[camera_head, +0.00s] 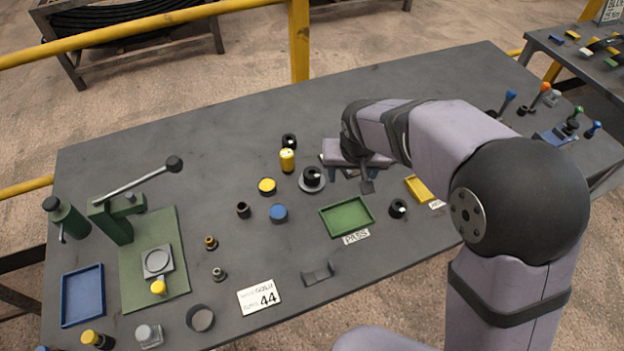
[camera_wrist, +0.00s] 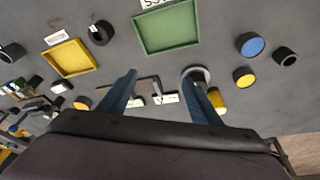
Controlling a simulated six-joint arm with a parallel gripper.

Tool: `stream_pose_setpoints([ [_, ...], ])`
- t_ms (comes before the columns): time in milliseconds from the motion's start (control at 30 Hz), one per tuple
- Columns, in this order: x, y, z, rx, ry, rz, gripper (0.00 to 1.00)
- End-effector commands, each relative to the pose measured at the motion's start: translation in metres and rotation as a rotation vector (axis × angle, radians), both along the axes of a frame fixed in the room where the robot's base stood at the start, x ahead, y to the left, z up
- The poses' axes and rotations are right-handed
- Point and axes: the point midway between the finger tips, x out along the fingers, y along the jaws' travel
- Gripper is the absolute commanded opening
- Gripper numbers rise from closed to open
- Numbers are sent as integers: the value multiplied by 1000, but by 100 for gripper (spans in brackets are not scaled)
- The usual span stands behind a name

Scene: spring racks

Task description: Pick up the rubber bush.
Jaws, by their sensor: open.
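Several dark ring-shaped parts lie on the bench, and I cannot tell for certain which is the rubber bush. A short black hollow cylinder (camera_head: 243,209) stands left of the blue disc; it also shows at the right in the wrist view (camera_wrist: 286,56). A black ring (camera_head: 398,209) with a pale spot lies right of the green tray; it also shows in the wrist view (camera_wrist: 100,33). Another black ring (camera_head: 289,141) stands behind the yellow cylinder. My gripper (camera_wrist: 162,82) is open and empty above the bench, beyond the green tray, apart from these rings.
The green tray (camera_head: 325,222), yellow tray (camera_head: 408,182) and blue disc (camera_head: 278,213) are nearby. A yellow cylinder (camera_head: 287,160) and a black part on a grey dish (camera_head: 312,187) stand left of my gripper. A green lever press (camera_head: 115,222) stands at left. The bench's far middle is clear.

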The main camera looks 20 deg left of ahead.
Motion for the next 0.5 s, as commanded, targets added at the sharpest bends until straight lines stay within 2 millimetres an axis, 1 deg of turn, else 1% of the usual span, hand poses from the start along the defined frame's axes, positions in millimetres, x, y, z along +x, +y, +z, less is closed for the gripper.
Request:
stream_pose_setpoints([
  [33,0,28,-6,12,-16,32,58],
  [100,-1,56,-8,27,-35,57,58],
  [200,-2,82,-9,44,-53,78,58],
  [300,-3,93,-9,52,-61,87,58],
  [500,-1,94,-13,53,-61,87,58],
])
